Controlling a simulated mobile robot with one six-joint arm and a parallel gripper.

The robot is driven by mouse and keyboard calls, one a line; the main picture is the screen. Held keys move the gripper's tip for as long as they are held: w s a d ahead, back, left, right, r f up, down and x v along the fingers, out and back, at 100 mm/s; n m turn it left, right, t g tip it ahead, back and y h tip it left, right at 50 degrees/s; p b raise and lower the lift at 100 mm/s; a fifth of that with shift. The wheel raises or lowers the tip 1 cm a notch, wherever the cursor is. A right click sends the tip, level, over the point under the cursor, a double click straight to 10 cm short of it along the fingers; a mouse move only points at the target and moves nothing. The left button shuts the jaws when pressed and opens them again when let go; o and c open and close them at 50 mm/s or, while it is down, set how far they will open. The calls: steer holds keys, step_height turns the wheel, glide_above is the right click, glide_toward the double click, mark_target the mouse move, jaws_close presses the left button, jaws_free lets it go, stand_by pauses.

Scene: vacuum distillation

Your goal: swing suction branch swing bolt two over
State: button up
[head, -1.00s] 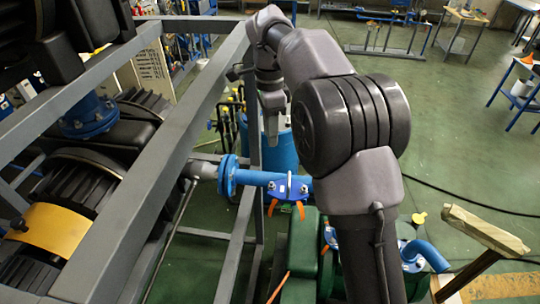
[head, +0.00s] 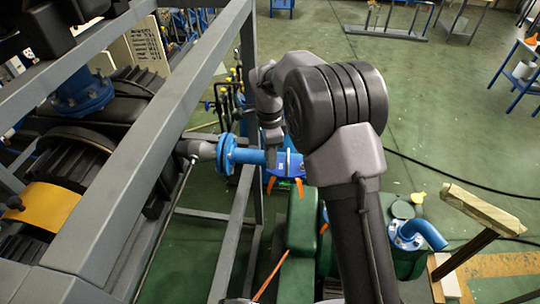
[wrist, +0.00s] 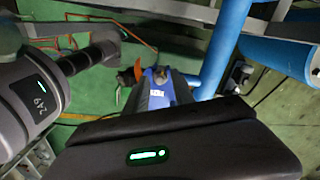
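The blue suction branch pipe (head: 249,156) runs right from a bolted blue flange (head: 227,154). A blue clamp (head: 287,167) sits on it, with two orange tabs (head: 271,185) hanging below; which one is swing bolt two I cannot tell. In the wrist view the blue clamp (wrist: 157,88) and one orange piece (wrist: 138,69) show beyond the dark gripper body. My gripper (head: 272,148) points down at the pipe, just left of the clamp in the head view. Its fingertips are not clear, and I cannot tell whether it touches anything.
A grey steel frame (head: 160,130) stands close on the left, around dark machinery with a yellow band (head: 45,212). Green equipment (head: 300,222) lies below the clamp. A wooden-topped post (head: 482,208) stands at right. The green floor behind is mostly clear.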

jaws_close()
steer(key=shift+d+f+y+b, duration=0.25)
steer(key=shift+f+y+b, duration=0.05)
steer(key=shift+b, duration=0.75)
steer(key=shift+s+d+r+y+b, duration=0.1)
steer(key=shift+d+r+y+b, duration=0.2)
steer(key=shift+y+b, duration=0.25)
jaws_free()
